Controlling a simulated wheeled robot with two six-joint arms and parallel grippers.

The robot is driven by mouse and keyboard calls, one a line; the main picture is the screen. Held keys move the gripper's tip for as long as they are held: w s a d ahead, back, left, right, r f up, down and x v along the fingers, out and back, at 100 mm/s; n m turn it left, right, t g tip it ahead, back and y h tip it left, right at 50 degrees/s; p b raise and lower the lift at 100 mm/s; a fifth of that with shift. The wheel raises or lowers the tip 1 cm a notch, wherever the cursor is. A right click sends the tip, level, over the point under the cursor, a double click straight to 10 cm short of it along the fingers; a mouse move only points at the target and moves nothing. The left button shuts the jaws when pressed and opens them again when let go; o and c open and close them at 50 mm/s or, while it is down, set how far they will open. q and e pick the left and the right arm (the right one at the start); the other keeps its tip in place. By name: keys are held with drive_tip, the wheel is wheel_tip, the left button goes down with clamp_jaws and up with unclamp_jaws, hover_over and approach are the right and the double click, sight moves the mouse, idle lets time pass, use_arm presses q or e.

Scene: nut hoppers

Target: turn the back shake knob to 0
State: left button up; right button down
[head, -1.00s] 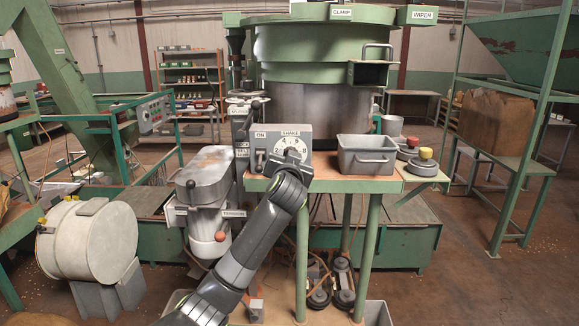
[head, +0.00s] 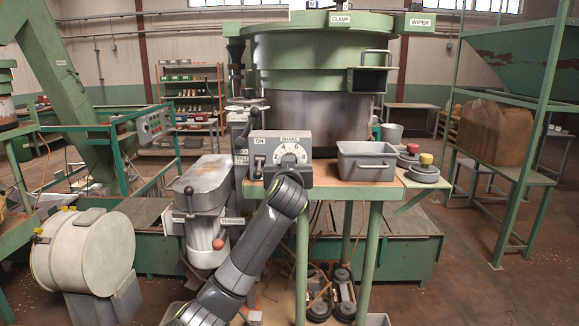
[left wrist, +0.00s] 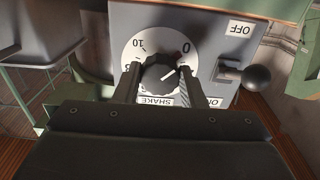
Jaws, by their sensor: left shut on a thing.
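The shake knob (left wrist: 158,74) is a dark round knob on a white dial (left wrist: 140,43) on a grey control box (left wrist: 210,20). In the left wrist view my left gripper (left wrist: 160,80) has one finger on each side of the knob and is shut on it. A white pointer line on the knob points toward the upper right, short of the 0 mark, with a red mark between them. The box (head: 258,146) shows in the head view too, where my wrist hides the lower dial. My right gripper is not in view.
A lever with a dark ball end (left wrist: 257,77) stands beside the dial, between the OFF and ON labels. A grey bin (head: 367,160) sits right of the box on the green stand. Red and yellow buttons (head: 426,159) are farther right.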

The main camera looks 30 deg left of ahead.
use_arm(q)
drive_tip(key=shift+f, duration=0.15)
drive_tip(key=o, duration=1)
drive_tip(key=shift+s+d, duration=0.1)
drive_tip(key=b+v, duration=0.4)
drive_tip(key=v, duration=1.3)
drive_tip(key=shift+s+b, duration=0.15)
drive_tip(key=shift+b, duration=0.2)
